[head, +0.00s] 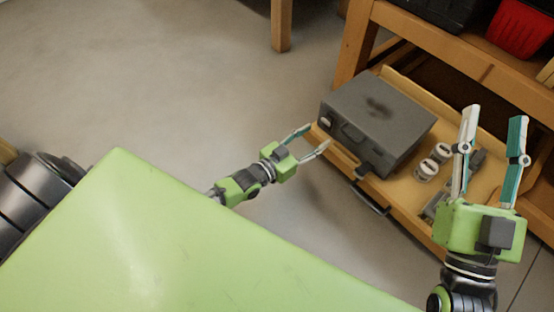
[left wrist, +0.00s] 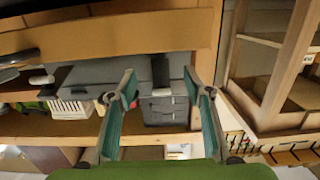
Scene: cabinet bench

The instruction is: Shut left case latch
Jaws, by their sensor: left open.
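A grey case (head: 385,112) lies closed on a wooden drawer (head: 408,185) in the head view. Its left latch (head: 327,122) is a pale piece at the front left corner. In the left wrist view, a latch with a pale tip (left wrist: 161,91) shows between the open fingers, against the grey case (left wrist: 110,75). Whether this latch is flat or raised is unclear. My right gripper (head: 496,112) is open and empty.
Round pale-topped weights (head: 427,168) and grey parts share the drawer, right of the case. A dark drawer handle (head: 370,198) sticks out in front. A wooden bench with a red bin (head: 520,28) stands behind. The floor at left is clear.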

